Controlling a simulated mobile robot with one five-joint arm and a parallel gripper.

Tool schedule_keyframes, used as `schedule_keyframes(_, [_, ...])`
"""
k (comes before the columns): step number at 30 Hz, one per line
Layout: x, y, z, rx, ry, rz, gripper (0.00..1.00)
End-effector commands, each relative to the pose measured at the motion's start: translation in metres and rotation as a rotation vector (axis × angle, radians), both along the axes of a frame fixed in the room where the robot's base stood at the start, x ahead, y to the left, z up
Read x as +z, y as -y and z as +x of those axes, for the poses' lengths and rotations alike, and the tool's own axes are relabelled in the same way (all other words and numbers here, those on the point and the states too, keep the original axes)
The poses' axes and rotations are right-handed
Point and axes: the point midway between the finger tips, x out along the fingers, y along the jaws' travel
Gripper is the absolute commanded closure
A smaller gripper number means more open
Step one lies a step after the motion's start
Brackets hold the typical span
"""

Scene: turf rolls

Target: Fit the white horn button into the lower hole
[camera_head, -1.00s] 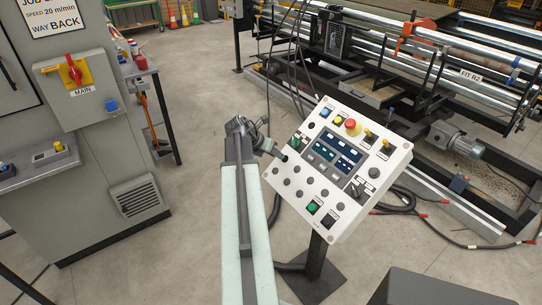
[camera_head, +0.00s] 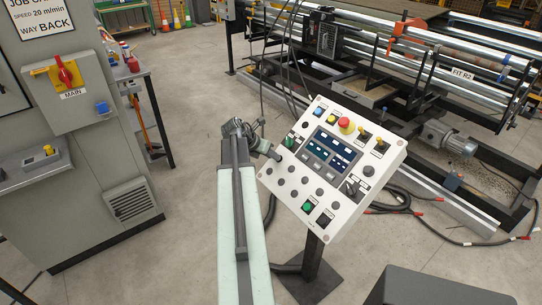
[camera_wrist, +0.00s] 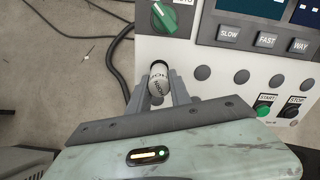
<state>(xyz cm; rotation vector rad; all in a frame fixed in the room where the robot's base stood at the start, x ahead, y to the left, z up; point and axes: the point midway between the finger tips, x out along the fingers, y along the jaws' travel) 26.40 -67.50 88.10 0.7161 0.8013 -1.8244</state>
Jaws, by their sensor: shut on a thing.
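The button is at the panel's left edge, below a green knob (camera_wrist: 163,19). In the head view my gripper (camera_head: 274,154) is beside the left edge of the tilted white control panel (camera_head: 336,202); the button is too small to make out there. Several dark round spots show on the panel, one of them here (camera_wrist: 203,73). I cannot tell which is the lower hole, or whether the button touches the panel.
The panel stands on a dark post (camera_head: 314,257). A grey cabinet with a red main switch (camera_head: 65,72) is at the left. A roller machine (camera_head: 400,60) fills the back right. Black cables (camera_head: 398,201) lie on the floor right of the post.

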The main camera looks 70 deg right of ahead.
Motion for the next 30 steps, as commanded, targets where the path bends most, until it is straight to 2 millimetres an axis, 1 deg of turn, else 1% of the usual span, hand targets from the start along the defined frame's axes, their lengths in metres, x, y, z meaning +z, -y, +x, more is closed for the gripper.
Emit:
schedule_keyframes(17, [-0.0001, 0.0001, 0.0002, 0.0, 0.0, 0.0, 1.0])
schedule_keyframes(30, [-0.0081, 0.005, -0.0022, 0.002, 0.0, -0.001, 1.0])
